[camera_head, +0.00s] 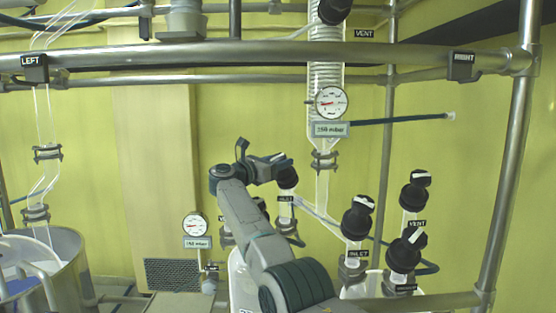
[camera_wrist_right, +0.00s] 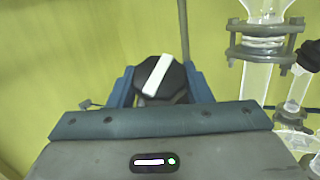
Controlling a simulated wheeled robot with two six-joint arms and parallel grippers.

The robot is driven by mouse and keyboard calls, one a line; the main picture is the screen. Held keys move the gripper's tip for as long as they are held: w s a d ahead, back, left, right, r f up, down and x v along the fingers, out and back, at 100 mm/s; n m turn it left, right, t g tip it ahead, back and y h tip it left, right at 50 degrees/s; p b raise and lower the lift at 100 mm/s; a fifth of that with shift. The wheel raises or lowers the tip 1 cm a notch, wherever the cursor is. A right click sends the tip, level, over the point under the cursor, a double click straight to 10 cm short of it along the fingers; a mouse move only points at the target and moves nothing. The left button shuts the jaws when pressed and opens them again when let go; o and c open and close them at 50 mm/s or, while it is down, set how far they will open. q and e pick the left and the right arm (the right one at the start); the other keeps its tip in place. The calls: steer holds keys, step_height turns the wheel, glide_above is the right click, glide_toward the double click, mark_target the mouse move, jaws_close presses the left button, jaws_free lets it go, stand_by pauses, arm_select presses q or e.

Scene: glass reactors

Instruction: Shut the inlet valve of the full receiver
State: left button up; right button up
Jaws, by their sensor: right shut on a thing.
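In the head view my right gripper (camera_head: 276,166) is at the black valve knob (camera_head: 288,178) above an INLET label (camera_head: 285,198), on the left one of two receivers. In the right wrist view the black knob with a white bar (camera_wrist_right: 160,76) sits between the two blue fingers of my right gripper (camera_wrist_right: 160,88), which is shut on it. The white bar stands nearly upright in that picture, leaning a little right. The left receiver (camera_head: 240,285) is mostly hidden by my arm, so its fill cannot be told. My left gripper is not in view.
The right receiver (camera_head: 375,286) carries another inlet valve (camera_head: 357,218), a vent valve (camera_head: 416,191) and a third black valve (camera_head: 405,252). A pressure gauge (camera_head: 331,102) hangs on the glass column above; another gauge (camera_head: 195,225) is left. Metal rails (camera_head: 270,50) cross overhead.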

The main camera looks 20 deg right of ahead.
mark_target(278, 156)
stand_by(0.3)
steer(key=o, duration=1)
steer(key=shift+r, duration=0.1)
steer(key=shift+r+b, duration=0.6)
steer(key=shift+b, duration=0.05)
steer(key=shift+r, duration=0.85)
steer(key=s+b, duration=0.1)
steer(key=b, duration=0.2)
steer(key=s+b, duration=0.1)
steer(key=b, duration=0.2)
steer(key=shift+s+a+f+b, duration=0.15)
steer(key=shift+s+a+b, duration=0.2)
steer(key=shift+a, duration=0.05)
steer(key=s+a+r+b, duration=0.1)
steer(key=s+b, duration=0.2)
steer(key=s, duration=0.3)
steer(key=s+a+r+b, duration=0.1)
steer(key=s+a+b, duration=0.1)
steer(key=s, duration=0.4)
steer(key=shift+s+a+b, duration=0.25)
steer(key=shift+s+b, duration=0.1)
steer(key=shift+b, duration=0.5)
